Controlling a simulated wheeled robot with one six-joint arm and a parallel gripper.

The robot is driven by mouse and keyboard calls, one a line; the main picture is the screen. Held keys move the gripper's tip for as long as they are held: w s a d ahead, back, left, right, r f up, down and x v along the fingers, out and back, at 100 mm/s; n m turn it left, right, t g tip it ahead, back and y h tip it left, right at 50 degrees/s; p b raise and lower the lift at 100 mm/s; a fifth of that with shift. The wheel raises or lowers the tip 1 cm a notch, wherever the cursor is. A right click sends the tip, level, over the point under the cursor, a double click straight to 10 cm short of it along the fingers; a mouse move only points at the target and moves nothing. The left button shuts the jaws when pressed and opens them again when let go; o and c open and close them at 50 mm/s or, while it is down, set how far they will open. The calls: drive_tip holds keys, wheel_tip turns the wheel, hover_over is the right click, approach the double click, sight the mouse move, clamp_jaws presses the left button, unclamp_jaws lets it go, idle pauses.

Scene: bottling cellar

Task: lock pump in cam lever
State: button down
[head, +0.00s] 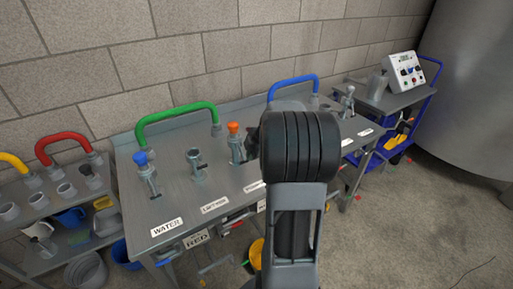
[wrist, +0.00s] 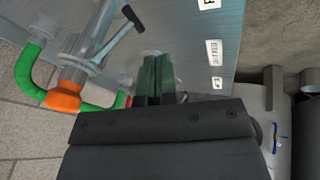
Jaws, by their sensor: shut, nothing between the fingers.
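No label that I can read says pump in; one label (head: 254,186) is partly hidden by my arm. An upright grey fitting with an orange collar (head: 234,128) stands on the bench left of my arm. In the wrist view, a fitting with an orange collar (wrist: 65,97) shows at upper left. A grey lever with a black tip (wrist: 120,33) sticks out from its pipe, angled up and right. My gripper (wrist: 158,62) is shut and empty, right of this lever and apart from it. In the head view my arm hides the gripper and the bench behind it.
The steel bench (head: 218,188) also holds a blue-topped fitting (head: 146,178), a plain grey fitting (head: 196,165), a green hose (head: 176,109) and a blue hose (head: 292,82). A trolley with a control box (head: 404,72) stands right. Bare floor (head: 425,220) lies at right.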

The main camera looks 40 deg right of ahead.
sight(241, 152)
drive_tip(key=w+f, duration=0.2)
drive_tip(key=f, duration=0.2)
drive_tip(key=shift+w+f+p, duration=0.1)
drive_tip(key=shift+w+p, duration=0.2)
drive_tip(key=shift+w, duration=0.1)
drive_tip(key=shift+w+d+f, duration=0.35)
drive_tip(key=shift+w+f, duration=0.15)
drive_tip(key=shift+w, duration=0.2)
